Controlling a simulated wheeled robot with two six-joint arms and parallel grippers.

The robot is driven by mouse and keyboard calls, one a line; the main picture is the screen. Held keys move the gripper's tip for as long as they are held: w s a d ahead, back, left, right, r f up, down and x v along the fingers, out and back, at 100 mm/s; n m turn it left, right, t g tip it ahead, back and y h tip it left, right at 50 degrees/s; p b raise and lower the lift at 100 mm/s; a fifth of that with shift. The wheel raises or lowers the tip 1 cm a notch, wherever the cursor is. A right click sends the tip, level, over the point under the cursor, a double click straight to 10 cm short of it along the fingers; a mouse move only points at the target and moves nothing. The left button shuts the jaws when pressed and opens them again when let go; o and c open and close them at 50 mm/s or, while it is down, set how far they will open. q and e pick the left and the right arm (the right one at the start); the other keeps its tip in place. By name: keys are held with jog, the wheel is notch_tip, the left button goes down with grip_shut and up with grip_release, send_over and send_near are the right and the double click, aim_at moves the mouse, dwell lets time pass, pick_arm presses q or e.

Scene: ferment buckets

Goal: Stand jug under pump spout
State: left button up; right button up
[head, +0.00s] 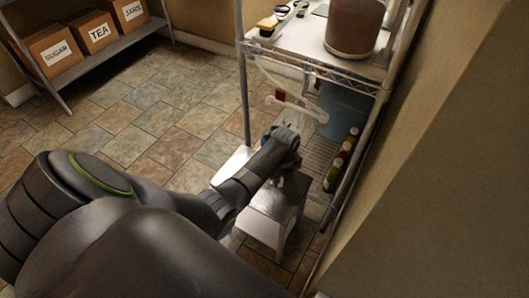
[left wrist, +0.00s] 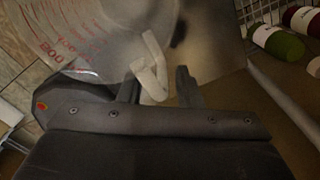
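A clear jug (left wrist: 85,40) with red printed markings fills the upper left of the left wrist view. A pale hooked piece (left wrist: 150,70), which looks like its handle, lies between the fingers of my left gripper (left wrist: 160,90). The fingers are apart, with a gap between the pale piece and the right finger. In the head view, my left gripper (head: 287,158) is low in front of the wire shelf, above a metal stool (head: 268,226), and hides much of what is there. A white spout or tube (head: 292,104) with a red part shows behind it. My right gripper is not in view.
A brown vessel (head: 354,28) stands on the upper shelf. A shelf post (head: 243,75) and a wall (head: 430,150) flank the space. Open floor lies left.

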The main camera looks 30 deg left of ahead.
pick_arm(q)
grip_shut()
jog(key=shift+r, duration=0.3)
notch_tip(320, 180, up, 10)
jog(key=p, duration=0.2)
jog(key=shift+f+p, duration=0.15)
jog(key=shift+p, duration=0.15)
notch_tip(320, 180, up, 5)
jog(key=p, duration=0.5)
jog(key=shift+r, duration=0.2)
